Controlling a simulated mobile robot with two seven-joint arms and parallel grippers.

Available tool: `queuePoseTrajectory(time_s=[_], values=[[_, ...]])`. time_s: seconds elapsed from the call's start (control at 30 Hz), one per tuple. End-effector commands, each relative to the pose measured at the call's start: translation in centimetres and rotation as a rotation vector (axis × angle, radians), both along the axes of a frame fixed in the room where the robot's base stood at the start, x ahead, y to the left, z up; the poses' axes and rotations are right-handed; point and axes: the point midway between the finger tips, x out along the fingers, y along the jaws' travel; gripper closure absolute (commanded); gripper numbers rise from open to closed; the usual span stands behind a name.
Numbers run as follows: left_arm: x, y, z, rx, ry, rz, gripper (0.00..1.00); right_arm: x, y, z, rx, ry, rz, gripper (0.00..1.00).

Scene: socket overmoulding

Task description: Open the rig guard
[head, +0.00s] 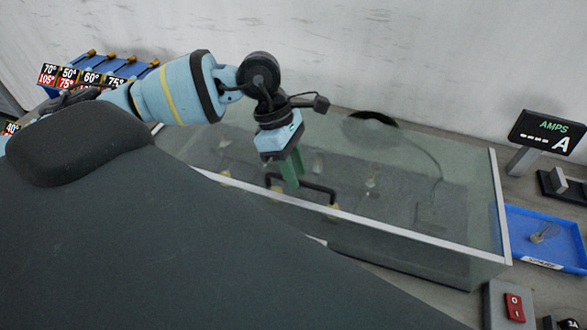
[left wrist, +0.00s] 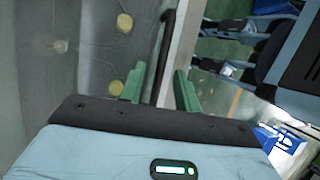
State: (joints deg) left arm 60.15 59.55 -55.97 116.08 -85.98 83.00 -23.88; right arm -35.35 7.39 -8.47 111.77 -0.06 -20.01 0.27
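The rig guard (head: 420,231) is a clear box with a pale metal edge strip, standing down over the rig on the bench in the head view. Its black bar handle (head: 318,187) is on the near side, and shows in the left wrist view (left wrist: 167,40) as a dark bar. My left gripper (head: 290,172) points down at the handle. In the left wrist view its green fingers (left wrist: 158,82) are apart, with the bar seen in the gap between them. I cannot tell whether either finger touches it. My right gripper is not in view.
A blue tray (head: 572,240) and an AMPS display (head: 548,132) stand right of the guard. A red rocker switch (head: 514,307) is at the front right. A blue rack with temperature labels (head: 80,76) is at the back left. A wall closes off the back.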

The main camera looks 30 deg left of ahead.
Motion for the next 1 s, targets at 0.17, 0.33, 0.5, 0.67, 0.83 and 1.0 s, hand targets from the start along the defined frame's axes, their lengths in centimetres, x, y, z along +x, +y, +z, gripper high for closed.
queuePoseTrajectory(time_s=[0.17, 0.33, 0.5, 0.67, 0.83, 1.0], values=[[-0.02, -0.12, -0.25, 0.0, 0.0, 0.0, 0.67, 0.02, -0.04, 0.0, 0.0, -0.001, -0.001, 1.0], [-0.03, -0.11, -0.24, 0.0, 0.001, 0.0, 0.74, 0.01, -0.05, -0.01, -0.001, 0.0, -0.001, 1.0], [-0.03, -0.11, -0.23, 0.0, 0.001, 0.0, 0.96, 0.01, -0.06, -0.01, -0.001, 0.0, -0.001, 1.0], [-0.03, -0.11, -0.22, 0.0, 0.001, 0.0, 1.0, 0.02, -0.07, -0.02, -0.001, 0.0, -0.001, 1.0], [0.0, -0.11, -0.2, 0.0, 0.001, 0.0, 1.0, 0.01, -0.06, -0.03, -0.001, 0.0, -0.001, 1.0], [0.53, -0.19, 0.08, -0.004, 0.013, 0.0, 1.0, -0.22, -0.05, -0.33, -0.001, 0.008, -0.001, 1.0]])
